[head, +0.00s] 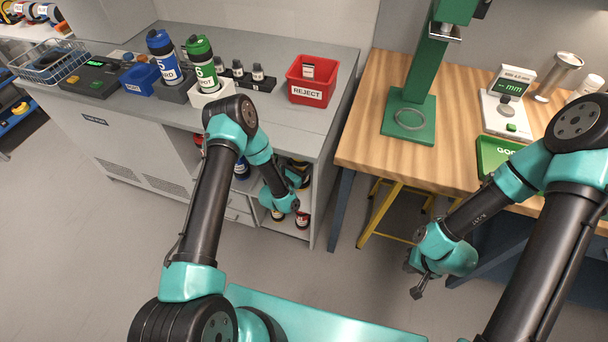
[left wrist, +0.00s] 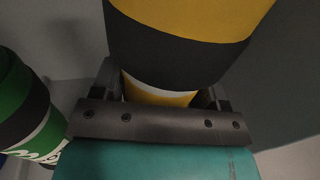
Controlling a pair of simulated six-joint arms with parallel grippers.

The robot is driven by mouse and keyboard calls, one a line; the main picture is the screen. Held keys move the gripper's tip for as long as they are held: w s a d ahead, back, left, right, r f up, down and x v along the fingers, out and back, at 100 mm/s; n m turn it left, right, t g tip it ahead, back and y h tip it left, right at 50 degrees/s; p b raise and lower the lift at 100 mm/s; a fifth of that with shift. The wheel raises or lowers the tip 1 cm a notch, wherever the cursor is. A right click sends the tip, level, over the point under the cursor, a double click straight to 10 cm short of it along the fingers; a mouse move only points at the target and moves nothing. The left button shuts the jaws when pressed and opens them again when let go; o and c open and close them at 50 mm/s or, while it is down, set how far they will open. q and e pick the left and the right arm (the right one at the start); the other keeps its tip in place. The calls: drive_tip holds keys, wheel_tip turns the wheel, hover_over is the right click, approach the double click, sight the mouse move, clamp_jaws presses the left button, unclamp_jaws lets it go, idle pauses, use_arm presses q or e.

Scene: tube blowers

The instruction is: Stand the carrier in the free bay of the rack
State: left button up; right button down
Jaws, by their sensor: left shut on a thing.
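My left gripper (left wrist: 160,98) is shut on a carrier (left wrist: 185,25) with a yellow body and a dark band, which fills the top of the left wrist view. In the head view my left arm reaches down in front of the open shelves (head: 247,213) under the grey counter, and the grip is mostly hidden there. I cannot tell which bay is free. A green carrier (left wrist: 22,108) is left of the grip. My right gripper (head: 414,280) is open and empty, low before the wooden bench.
On the counter (head: 325,122) stand a blue carrier (head: 164,58), a green carrier (head: 202,64) in a white holder and a red reject bin (head: 313,80). A green press (head: 410,118) and a gauge (head: 508,105) stand on the wooden bench (head: 370,140). The floor between is clear.

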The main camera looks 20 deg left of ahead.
use_arm(q)
drive_tip(key=shift+w+d, duration=0.35)
drive_tip(key=shift+d, duration=0.05)
drive_tip(key=shift+d+f, duration=0.1)
drive_tip(key=shift+f, duration=1.45)
wheel_tip(320, 180, down, 3)
drive_tip(key=shift+f, duration=0.2)
drive_tip(key=shift+w+d+f, duration=0.1)
drive_tip(key=shift+w+f, duration=0.05)
drive_tip(key=shift+f, duration=0.25)
drive_tip(key=o, duration=1.5)
